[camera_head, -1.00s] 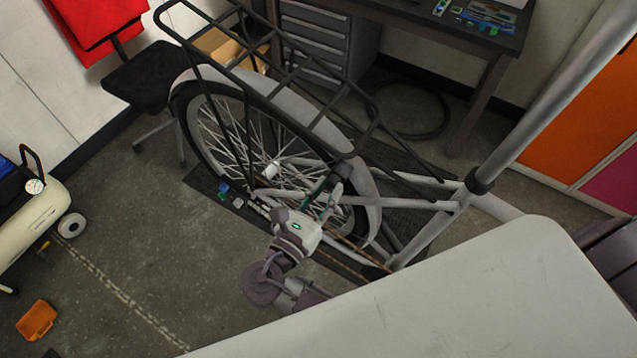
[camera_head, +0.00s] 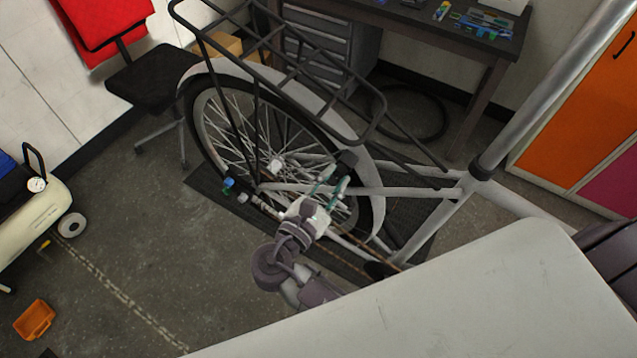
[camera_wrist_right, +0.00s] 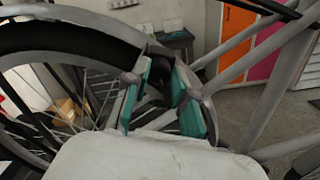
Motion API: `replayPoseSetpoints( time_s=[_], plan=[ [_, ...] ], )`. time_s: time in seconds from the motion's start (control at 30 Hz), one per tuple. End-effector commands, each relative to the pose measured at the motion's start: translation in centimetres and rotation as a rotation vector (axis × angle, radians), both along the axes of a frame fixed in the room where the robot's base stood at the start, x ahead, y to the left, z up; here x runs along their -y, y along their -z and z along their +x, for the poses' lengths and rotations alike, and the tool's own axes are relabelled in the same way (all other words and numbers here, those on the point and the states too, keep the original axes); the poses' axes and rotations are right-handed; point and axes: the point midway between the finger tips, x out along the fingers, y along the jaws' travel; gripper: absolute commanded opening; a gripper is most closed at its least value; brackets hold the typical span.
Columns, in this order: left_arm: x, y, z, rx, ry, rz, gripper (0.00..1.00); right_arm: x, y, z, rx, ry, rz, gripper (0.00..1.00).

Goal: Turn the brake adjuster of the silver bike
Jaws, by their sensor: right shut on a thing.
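The silver bike (camera_head: 410,195) stands with its rear wheel (camera_head: 232,140) and black rear rack (camera_head: 300,70) toward the left and back. The dark brake part (camera_head: 346,159) sits on the frame just above the wheel. My right gripper (camera_head: 337,173) reaches up to it from below, its teal-padded fingers at the part. In the right wrist view the gripper (camera_wrist_right: 165,80) has its fingers on either side of the dark brake part (camera_wrist_right: 160,62), shut on it. The fingers hide much of the part, and the adjuster itself cannot be told apart. My left gripper is not in view.
A black chair (camera_head: 155,75) stands behind the wheel, and a dark desk (camera_head: 420,22) with drawers (camera_head: 335,45) is at the back. A compressor (camera_head: 30,215) and an orange bin (camera_head: 34,320) are on the left. The floor (camera_head: 150,255) between them and the bike is clear.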

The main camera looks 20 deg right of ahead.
Motion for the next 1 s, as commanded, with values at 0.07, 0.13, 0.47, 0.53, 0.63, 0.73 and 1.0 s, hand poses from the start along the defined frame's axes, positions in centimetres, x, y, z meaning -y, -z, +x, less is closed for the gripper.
replayPoseSetpoints(
  time_s=[0.07,0.13,0.47,0.53,0.63,0.73,1.0],
  plan=[
    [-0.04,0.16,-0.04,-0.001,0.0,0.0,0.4,0.06,-0.26,0.29,0.027,-0.004,0.013,0.0],
    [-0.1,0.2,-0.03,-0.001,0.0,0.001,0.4,0.08,-0.31,0.39,0.039,-0.006,0.022,0.0],
    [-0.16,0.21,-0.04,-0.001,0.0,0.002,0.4,0.12,-0.51,0.55,0.057,-0.007,0.033,0.0],
    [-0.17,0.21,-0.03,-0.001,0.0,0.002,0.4,0.12,-0.54,0.55,0.057,-0.007,0.033,0.0],
    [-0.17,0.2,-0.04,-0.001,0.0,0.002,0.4,0.14,-0.56,0.55,0.057,-0.007,0.032,0.27],
    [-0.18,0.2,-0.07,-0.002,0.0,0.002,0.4,0.13,-0.53,0.52,0.055,-0.007,0.032,0.44],
    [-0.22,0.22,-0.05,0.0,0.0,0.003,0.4,0.01,-0.31,0.26,0.05,-0.004,0.032,0.51]
  ],
)
